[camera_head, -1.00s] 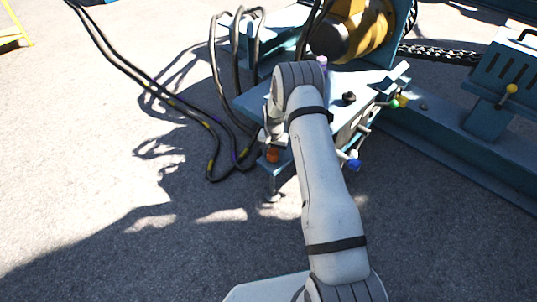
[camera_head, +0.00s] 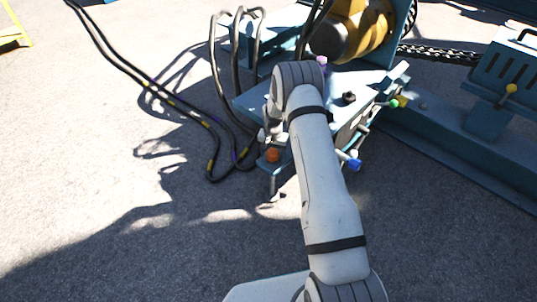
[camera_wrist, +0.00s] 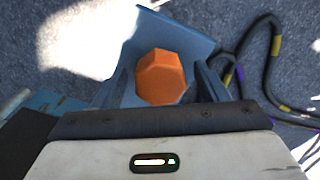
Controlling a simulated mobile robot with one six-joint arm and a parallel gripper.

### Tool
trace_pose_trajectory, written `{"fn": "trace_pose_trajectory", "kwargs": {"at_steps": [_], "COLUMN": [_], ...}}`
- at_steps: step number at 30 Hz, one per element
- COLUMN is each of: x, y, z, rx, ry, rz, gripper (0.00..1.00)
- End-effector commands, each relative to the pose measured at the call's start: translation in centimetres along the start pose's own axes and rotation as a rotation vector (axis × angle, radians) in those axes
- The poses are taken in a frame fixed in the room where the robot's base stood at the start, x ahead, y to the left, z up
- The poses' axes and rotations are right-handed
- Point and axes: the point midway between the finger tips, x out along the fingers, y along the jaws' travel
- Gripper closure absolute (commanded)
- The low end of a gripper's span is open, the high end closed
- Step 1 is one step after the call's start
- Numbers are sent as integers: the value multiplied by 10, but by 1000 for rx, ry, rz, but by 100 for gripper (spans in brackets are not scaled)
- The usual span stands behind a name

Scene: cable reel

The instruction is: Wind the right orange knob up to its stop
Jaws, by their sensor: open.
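An orange faceted knob (camera_head: 272,155) sits low at the near left corner of the blue console (camera_head: 250,104). In the wrist view the orange knob (camera_wrist: 161,77) is near the middle, in front of a blue plate. My gripper (camera_wrist: 163,84) is open, with one dark finger on each side of the knob and a gap visible at both. Whether the fingers reach down around it or stay short of it, I cannot tell. In the head view my gripper (camera_head: 266,137) is partly hidden behind my wrist, just above the knob. I see only one orange knob.
A blue knob (camera_head: 354,164), a green knob (camera_head: 393,104) and a black knob (camera_head: 349,97) are on the console right of my arm. Black cables (camera_head: 222,140) loop on the ground to the left. A yellow drum (camera_head: 350,32) stands behind. The ground at front left is clear.

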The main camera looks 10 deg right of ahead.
Motion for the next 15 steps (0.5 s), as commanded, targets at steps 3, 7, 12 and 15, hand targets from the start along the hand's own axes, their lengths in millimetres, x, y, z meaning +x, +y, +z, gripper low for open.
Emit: {"fn": "trace_pose_trajectory", "kwargs": {"at_steps": [3,7,12,15], "x": [-9,-26,-57,-71], "y": [0,0,0,0], "z": [0,0,0,1], "rx": [0,0,0,0], "ry": [1,1,1,0], "rz": [0,0,-1,0], "gripper": [33,33,33,33]}}
